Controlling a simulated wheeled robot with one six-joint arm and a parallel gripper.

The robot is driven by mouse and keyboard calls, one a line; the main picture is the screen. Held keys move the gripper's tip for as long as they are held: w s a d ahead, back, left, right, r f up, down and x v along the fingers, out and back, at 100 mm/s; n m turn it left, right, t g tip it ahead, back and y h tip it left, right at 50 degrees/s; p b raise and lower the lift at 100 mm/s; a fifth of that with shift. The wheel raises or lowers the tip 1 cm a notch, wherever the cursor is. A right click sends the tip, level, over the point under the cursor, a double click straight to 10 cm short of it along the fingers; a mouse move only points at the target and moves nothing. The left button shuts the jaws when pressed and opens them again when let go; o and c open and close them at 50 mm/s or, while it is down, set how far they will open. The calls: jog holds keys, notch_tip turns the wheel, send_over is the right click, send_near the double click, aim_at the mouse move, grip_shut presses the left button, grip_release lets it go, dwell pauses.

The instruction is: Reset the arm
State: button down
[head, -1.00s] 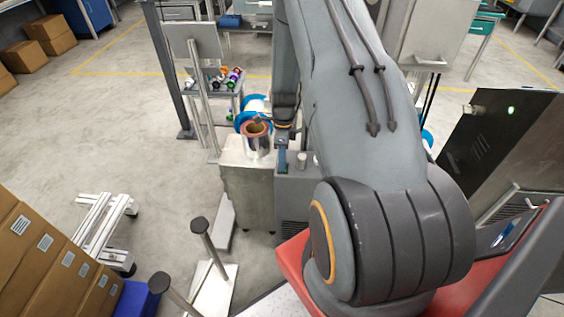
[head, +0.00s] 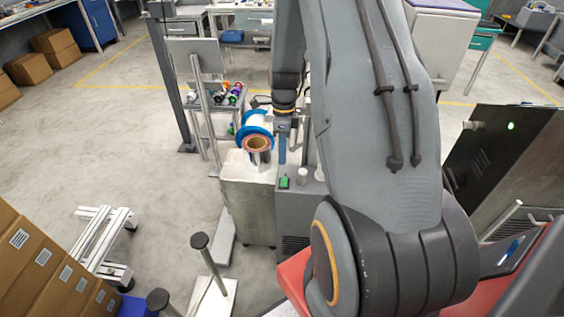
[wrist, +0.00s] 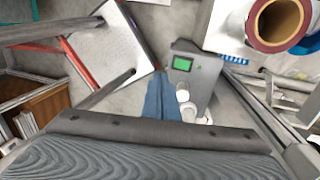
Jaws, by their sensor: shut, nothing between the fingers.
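My gripper (head: 282,155) is in the head view, at the end of my grey arm, with its blue fingers pointing down and pressed together. It also shows in the wrist view (wrist: 160,90), with nothing held. In the head view it is just right of a shiny film roll (head: 257,146) with a brown core, apparently apart from it. The roll stands on a steel cabinet (head: 247,203). It also shows at the upper right of the wrist view (wrist: 278,22). My forearm hides part of the scene behind.
A grey machine with a green screen (wrist: 182,63) and small white knobs stands below the fingers. A blue-flanged reel (head: 257,120) is behind the roll. Posts, including a black-topped one (head: 200,241), stand in front. Cartons (head: 40,265) fill the lower left; the left floor is open.

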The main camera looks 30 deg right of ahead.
jog(key=s+a+r+n+t, duration=0.1)
jog(key=s+a+r+n, duration=0.3)
jog(key=n, duration=0.4)
jog(key=s+a+r+n+t, duration=0.1)
jog(key=s+a+r+n, duration=0.3)
jog(key=a+r+n, duration=0.2)
jog(key=s+a+r+n+t+h, duration=0.1)
jog(key=s+a+r+n, duration=0.3)
jog(key=a+n, duration=0.4)
jog(key=shift+s+r+n, duration=0.25)
jog(key=shift+r+n, duration=0.55)
jog(key=shift+n, duration=1)
jog(key=c, duration=2.5)
grip_release()
